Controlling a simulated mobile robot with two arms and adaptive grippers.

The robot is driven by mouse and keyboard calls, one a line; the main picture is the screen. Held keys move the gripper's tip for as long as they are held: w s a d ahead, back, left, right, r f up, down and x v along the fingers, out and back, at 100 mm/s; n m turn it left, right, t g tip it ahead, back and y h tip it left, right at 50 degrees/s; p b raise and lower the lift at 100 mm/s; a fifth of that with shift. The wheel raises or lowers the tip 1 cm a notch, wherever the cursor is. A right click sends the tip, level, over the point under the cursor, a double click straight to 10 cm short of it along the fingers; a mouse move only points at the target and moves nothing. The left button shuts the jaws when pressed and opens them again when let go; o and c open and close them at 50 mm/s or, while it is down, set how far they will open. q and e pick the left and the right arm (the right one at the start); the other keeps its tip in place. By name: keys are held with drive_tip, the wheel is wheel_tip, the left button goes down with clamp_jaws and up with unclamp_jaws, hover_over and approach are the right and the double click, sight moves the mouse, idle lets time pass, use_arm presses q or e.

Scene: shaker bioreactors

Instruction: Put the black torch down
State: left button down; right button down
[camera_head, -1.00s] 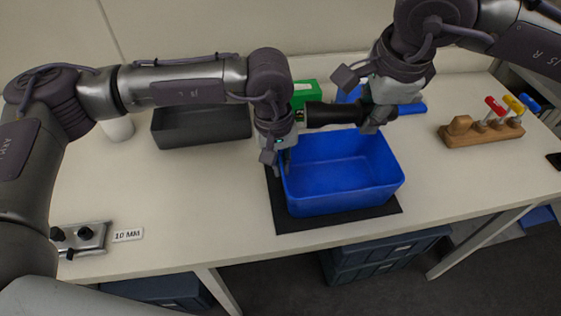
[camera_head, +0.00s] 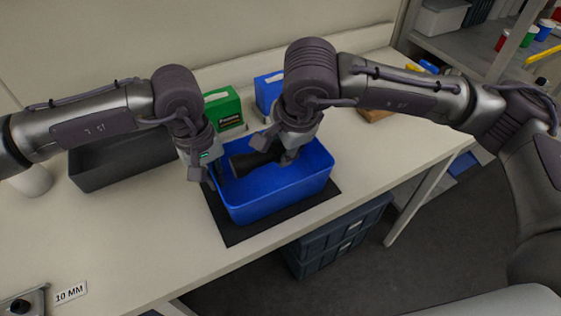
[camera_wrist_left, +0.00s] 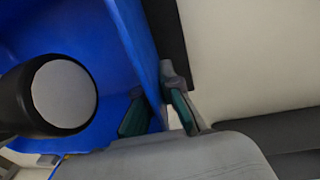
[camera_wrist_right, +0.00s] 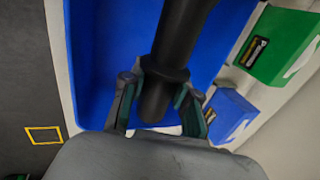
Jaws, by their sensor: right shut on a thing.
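The black torch (camera_head: 240,164) lies low inside the blue bin (camera_head: 255,206), tilted and with its wide head to the left. My right gripper (camera_wrist_right: 157,103) is shut on the torch's narrower end, inside the bin. The torch's pale round face shows in the left wrist view (camera_wrist_left: 64,93), near the bin floor; whether it touches the floor I cannot tell. My left gripper (camera_wrist_left: 158,105) has one finger on each side of the bin's left wall and looks shut on it. In the head view its fingertips (camera_head: 209,176) are partly hidden.
The bin stands on a black mat (camera_head: 232,232). A green box (camera_head: 222,110) and a blue box (camera_head: 268,92) stand behind it. A dark grey tray (camera_head: 120,165) is at left.

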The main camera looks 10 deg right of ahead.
drive_tip(key=shift+f, duration=1.9)
drive_tip(key=shift+f, duration=0.6)
drive_tip(key=c, duration=0.9)
unclamp_jaws()
drive_tip(key=shift+o, duration=0.2)
drive_tip(key=v, duration=1.3)
drive_tip(key=shift+r, duration=0.15)
